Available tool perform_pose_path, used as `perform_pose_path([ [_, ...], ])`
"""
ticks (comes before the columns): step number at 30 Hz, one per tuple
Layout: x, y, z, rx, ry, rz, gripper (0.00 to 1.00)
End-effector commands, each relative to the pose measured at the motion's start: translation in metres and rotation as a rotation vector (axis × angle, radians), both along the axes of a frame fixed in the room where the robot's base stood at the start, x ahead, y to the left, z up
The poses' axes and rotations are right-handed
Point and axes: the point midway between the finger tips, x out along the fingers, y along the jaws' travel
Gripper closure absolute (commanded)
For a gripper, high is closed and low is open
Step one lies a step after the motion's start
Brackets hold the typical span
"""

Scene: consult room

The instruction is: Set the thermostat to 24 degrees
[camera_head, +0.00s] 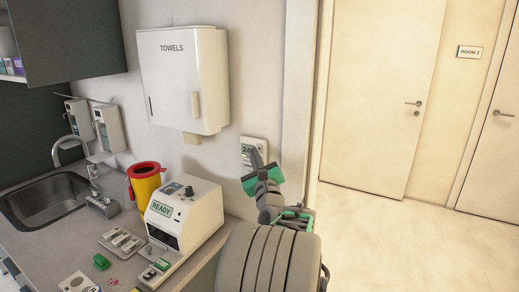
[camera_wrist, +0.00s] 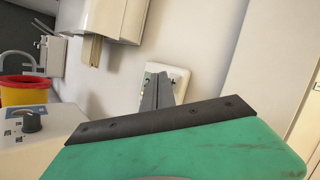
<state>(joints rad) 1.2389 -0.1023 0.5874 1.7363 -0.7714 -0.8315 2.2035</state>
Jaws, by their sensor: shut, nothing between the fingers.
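The thermostat (camera_head: 245,146) is a small white wall unit with a greenish display, below and right of the towel dispenser. The display seems to start with "24", but my gripper covers part of it. My gripper (camera_head: 256,158) is shut and empty, with its fingertips in front of the thermostat's lower right part. In the wrist view the thermostat (camera_wrist: 181,79) shows behind the dark closed fingers (camera_wrist: 157,82), which overlap its left side. I cannot tell whether the fingertips touch it. Its buttons are mostly hidden.
A white towel dispenser (camera_head: 183,80) hangs above left of the thermostat. A white device reading "READY" (camera_head: 186,212) stands on the counter (camera_head: 55,240) below, beside a yellow and red bin (camera_head: 145,184). A door frame (camera_head: 297,90) is close on the right; open floor (camera_head: 400,235) lies beyond.

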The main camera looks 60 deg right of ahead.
Motion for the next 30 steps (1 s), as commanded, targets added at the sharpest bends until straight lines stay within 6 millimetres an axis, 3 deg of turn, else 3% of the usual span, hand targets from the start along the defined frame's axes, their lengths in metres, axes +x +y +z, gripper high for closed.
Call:
perform_pose_path([
  [8,0.0,0.003,0.0,0.0,0.001,0.001,1.0],
  [21,-0.004,0.045,0.002,-0.001,0.0,0.001,1.0],
  [30,-0.004,0.05,0.0,0.0,0.0,0.0,1.0],
])
